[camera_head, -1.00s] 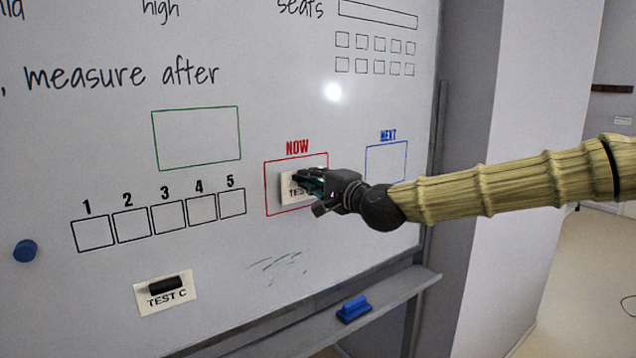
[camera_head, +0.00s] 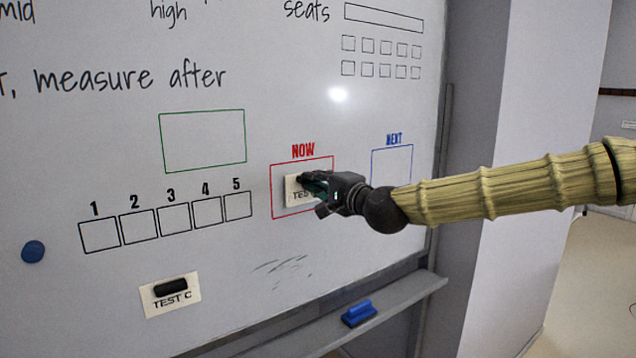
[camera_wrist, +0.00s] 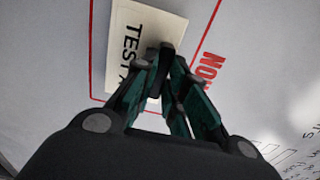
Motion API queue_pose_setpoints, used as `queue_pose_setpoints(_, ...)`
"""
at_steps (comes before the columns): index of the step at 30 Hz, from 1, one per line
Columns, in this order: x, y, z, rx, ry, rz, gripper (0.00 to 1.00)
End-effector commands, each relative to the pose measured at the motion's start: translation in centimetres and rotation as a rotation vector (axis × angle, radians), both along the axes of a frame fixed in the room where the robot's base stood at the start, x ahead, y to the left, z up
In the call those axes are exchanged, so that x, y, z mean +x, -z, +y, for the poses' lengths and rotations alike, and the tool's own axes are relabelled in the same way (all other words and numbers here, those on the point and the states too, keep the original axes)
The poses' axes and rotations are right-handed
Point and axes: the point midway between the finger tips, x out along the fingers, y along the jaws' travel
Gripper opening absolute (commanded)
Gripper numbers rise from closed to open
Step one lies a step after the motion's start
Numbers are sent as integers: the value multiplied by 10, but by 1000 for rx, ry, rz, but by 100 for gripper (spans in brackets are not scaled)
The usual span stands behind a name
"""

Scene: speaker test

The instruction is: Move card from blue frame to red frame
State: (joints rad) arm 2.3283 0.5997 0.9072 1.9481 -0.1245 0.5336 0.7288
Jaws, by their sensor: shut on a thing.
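A white card (camera_head: 291,190) lies inside the red frame (camera_head: 271,192) labelled NOW on the whiteboard. Its text starts with TEST; the fingers hide part of it. My gripper (camera_head: 306,183) is at the card, coming from the right. In the wrist view the fingers (camera_wrist: 166,56) are shut on a dark magnet on the card (camera_wrist: 122,28), within the red lines. I cannot tell whether the card is flat against the board. The blue frame (camera_head: 391,165) labelled NEXT is to the right, with no card visible in it.
Another card, TEST C (camera_head: 186,303), is held by a black magnet at the lower left. A round blue magnet (camera_head: 33,251) is at the far left. A blue eraser (camera_head: 358,313) sits on the ledge (camera_head: 400,301) below. The green frame (camera_head: 203,141) is empty.

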Motion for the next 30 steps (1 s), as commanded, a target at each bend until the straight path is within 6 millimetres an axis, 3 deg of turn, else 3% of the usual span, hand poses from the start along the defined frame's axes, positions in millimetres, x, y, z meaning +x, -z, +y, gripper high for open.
queue_pose_setpoints(28, 5, 0, 4, 0, 0, 0, 0)
queue_pose_setpoints(29, 5, 0, 4, 0, 0, 0, 19)
queue_pose_setpoints(30, 5, 0, 4, 0, 0, 0, 26)
